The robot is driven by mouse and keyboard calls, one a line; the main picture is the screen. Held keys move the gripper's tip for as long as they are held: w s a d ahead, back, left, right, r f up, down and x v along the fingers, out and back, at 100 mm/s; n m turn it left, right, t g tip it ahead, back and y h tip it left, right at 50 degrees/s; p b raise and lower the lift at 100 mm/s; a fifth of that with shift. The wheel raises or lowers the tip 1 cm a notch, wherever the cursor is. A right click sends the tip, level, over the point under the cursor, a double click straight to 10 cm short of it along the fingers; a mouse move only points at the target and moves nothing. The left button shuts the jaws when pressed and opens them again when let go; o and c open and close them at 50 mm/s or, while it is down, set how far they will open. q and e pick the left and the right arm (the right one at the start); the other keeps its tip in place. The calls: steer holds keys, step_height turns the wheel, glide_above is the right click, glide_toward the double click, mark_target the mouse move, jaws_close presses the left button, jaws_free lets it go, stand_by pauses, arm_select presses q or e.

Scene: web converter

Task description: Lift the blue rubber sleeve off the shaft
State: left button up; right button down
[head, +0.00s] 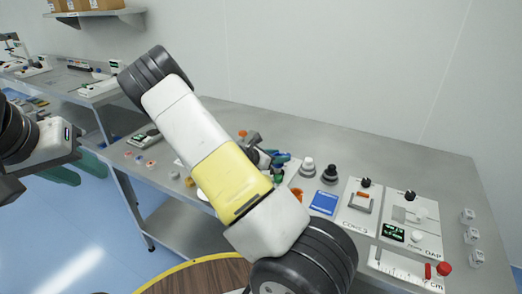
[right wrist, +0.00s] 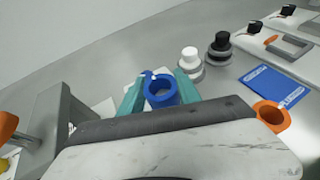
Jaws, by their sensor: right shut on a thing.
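The blue rubber sleeve (right wrist: 161,93) is a thick ring between the two teal fingers of my right gripper (right wrist: 160,92) in the right wrist view. The fingers press on it from both sides. In the head view the blue sleeve (head: 281,158) shows small beyond my right arm, with my right gripper (head: 272,163) at it. I cannot make out the shaft, nor tell whether the sleeve is around it or clear of it. My left gripper (head: 75,172) is at the left of the head view, away from the bench, with its teal fingers apart and empty.
A white-topped knob (head: 308,164) and a black-topped knob (head: 329,173) stand right of the sleeve. An orange ring (right wrist: 271,114) and a blue pad (right wrist: 272,84) lie nearer right. Control panels (head: 405,222) fill the bench's right side. My right arm hides the bench's middle.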

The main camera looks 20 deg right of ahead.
steer(key=shift+r, duration=0.75)
steer(key=shift+r, duration=1.4)
step_height(320, 180, up, 4)
stand_by(0.6)
